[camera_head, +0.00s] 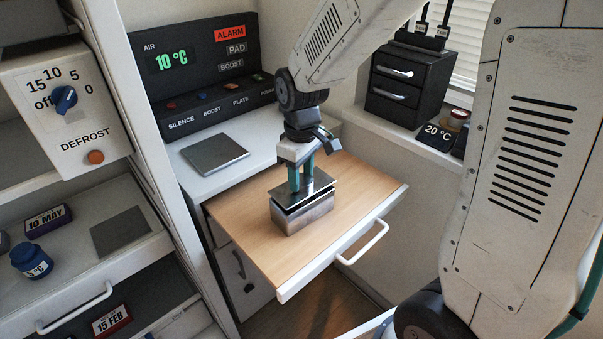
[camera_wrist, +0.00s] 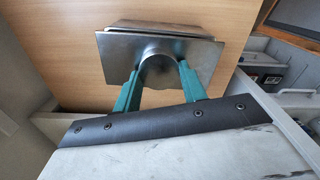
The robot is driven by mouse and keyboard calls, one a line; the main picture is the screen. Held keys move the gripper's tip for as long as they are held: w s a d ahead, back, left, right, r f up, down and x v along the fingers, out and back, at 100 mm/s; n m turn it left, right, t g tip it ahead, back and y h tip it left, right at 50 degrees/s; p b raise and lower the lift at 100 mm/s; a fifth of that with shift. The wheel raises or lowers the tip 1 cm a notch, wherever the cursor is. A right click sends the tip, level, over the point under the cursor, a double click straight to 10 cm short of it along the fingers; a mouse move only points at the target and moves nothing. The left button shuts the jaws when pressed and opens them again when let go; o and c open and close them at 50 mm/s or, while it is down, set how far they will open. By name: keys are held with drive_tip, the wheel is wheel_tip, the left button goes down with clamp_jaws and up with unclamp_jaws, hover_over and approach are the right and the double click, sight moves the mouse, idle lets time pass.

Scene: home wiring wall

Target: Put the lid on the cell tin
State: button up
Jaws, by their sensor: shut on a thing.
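The cell tin (camera_head: 303,216) is a grey metal box on the pulled-out wooden board. Its lid (camera_head: 316,188) is a dark, flat metal plate just above the tin's top, with a dark gap showing between them. The lid looks slightly turned and offset from the tin. My gripper (camera_head: 301,182) points down with its teal fingers shut on the lid. In the wrist view the fingers (camera_wrist: 160,78) close on a rounded grip on the lid (camera_wrist: 200,57). A metal edge shows behind the lid there. The inside of the tin is hidden.
The wooden board (camera_head: 241,203) has bare room around the tin and a white handle (camera_head: 362,243) at its front. A grey plate (camera_head: 213,153) lies on the counter by the control panel (camera_head: 198,75). Shelves with a blue jar (camera_head: 32,260) stand at left.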

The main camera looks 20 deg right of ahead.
sight(301, 178)
drive_tip(key=shift+f, duration=0.9)
idle(0.5)
drive_tip(key=o, duration=1.1)
drive_tip(key=shift+c, duration=0.2)
drive_tip(key=shift+r, duration=0.15)
wheel_tip(301, 178, up, 8)
drive_tip(key=shift+f, duration=0.2)
